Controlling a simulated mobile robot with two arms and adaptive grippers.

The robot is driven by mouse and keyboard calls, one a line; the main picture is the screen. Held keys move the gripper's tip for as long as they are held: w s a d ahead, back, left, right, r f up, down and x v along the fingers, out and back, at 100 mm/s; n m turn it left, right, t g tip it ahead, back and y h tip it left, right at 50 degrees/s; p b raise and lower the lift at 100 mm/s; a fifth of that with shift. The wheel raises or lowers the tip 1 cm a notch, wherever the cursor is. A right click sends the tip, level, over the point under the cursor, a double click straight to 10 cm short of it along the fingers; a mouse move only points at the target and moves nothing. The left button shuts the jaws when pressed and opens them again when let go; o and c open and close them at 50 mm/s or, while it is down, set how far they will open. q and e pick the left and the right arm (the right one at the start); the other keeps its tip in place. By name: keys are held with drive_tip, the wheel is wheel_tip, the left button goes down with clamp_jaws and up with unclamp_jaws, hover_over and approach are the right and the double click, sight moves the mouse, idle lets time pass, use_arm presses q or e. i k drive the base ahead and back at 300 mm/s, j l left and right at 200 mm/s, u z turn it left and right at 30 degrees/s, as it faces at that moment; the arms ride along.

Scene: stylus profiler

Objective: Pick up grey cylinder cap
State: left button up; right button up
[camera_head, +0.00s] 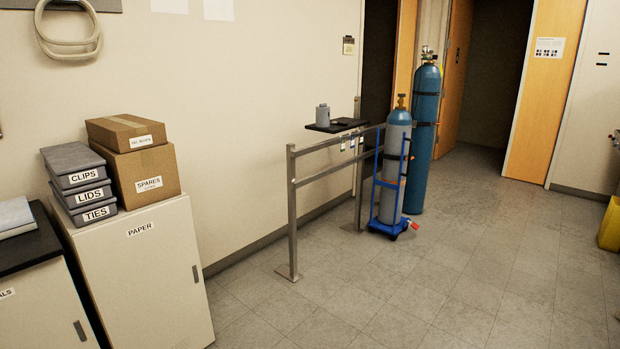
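A small grey cylinder cap (323,116) stands upright on a small black shelf (350,125) near the wall, above a metal rail. A small dark flat item (342,122) lies to its right on the same shelf. A grey gas cylinder (396,160) with a brass valve stands on a blue cart just right of the rail. Neither of my grippers shows in the head view.
The metal rail (292,215) stands on the floor before the shelf. A taller blue cylinder (423,140) stands behind the cart. A white cabinet (150,270) with boxes and bins is at left. The tiled floor (450,290) in front is clear.

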sight(323, 111)
drive_tip(key=i+l+z, duration=0.3)
drive_tip(key=i, duration=0.75)
drive_tip(key=i+z, duration=0.3)
drive_tip(key=i, duration=0.7)
drive_tip(key=i+u, duration=0.1)
drive_tip(key=i, duration=0.65)
drive_tip(key=i+l, duration=0.1)
drive_tip(key=i, duration=0.6)
drive_tip(key=i+l+u, duration=0.15)
drive_tip(key=i, duration=0.6)
